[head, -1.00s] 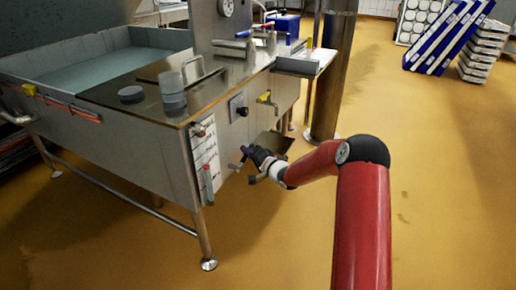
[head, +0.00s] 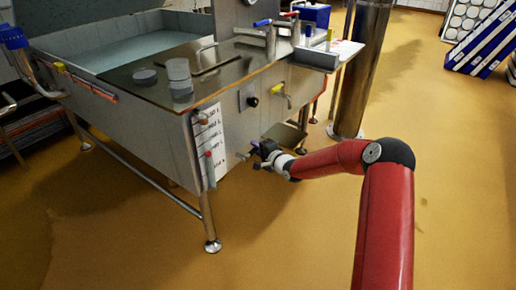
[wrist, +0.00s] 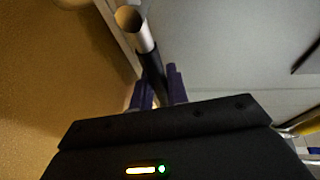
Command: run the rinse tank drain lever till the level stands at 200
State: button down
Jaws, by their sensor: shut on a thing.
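The steel rinse tank (head: 120,125) stands at the left in the head view, with grey-blue water in its open basin. The printed figures and the level are too small to read. My gripper (head: 261,151) is low at the tank's side, right of the plate. In the wrist view my gripper (wrist: 158,92) has its purple fingers shut on the black sleeve of a lever (wrist: 150,62). Its bare metal pipe end (wrist: 140,38) extends beyond. The lever's far parts are hidden.
A yellow-handled tap (head: 277,88) and a black knob (head: 252,101) are on the panel above my gripper. A tank leg (head: 206,215) stands near left, and a steel column (head: 358,75) behind. The yellow floor (head: 290,235) is clear in front.

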jog(key=shift+f, duration=0.15)
jog(key=c, duration=1.4)
grip_release()
jog(key=shift+s+d, duration=0.1)
jog(key=v, duration=0.7)
jog(key=shift+s+d, duration=0.2)
jog(key=shift+s, duration=0.05)
